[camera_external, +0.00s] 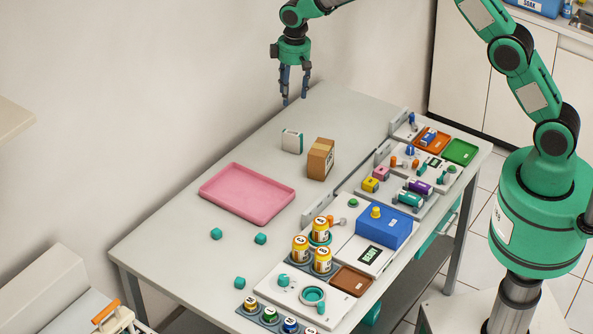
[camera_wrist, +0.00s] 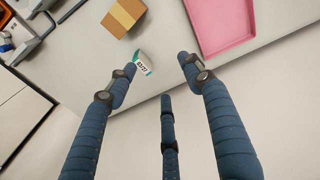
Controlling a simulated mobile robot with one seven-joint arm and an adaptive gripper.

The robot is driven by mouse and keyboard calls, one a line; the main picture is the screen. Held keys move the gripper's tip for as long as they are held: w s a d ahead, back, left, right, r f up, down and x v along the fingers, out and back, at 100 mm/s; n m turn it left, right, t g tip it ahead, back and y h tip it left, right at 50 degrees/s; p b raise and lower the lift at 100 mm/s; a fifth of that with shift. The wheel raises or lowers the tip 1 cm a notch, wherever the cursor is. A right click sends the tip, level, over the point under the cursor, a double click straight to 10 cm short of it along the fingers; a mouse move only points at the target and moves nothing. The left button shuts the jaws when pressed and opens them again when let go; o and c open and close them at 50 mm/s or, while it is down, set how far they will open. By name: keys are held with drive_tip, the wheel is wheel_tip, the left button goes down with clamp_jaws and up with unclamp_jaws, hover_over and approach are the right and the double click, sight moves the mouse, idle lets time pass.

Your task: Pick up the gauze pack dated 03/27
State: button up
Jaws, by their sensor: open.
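A small white pack with a green edge (camera_wrist: 143,64) lies on the table in the wrist view. Its dark printing looks like a date, but it is too small to read surely. In the external view the white pack (camera_external: 292,141) stands on the table to the left of a brown cardboard box. My gripper (camera_external: 295,100) is above the table's far end, pointing down, open and empty. In the wrist view its blue fingers (camera_wrist: 157,72) are spread, and the pack is ahead of them, near the left fingertip, apart from it.
The cardboard box (camera_external: 318,158) stands close beside the pack. Jars, a blue box (camera_external: 384,226) and small trays line the right side. The far left table surface is clear.

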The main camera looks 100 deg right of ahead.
drive_tip(key=m, duration=0.1)
hover_over(293, 139)
drive_tip(key=d, duration=0.2)
wheel_tip(293, 139, down, 12)
drive_tip(key=shift+s+g+p, duration=0.15)
drive_tip(key=shift+g+p, duration=0.15)
drive_tip(key=shift+p, duration=0.1)
drive_tip(key=shift+f, duration=4.25)
drive_tip(key=shift+f, duration=0.1)
drive_tip(key=shift+s+f, duration=0.1)
drive_tip(key=shift+f, duration=2.45)
drive_tip(key=c, duration=1)
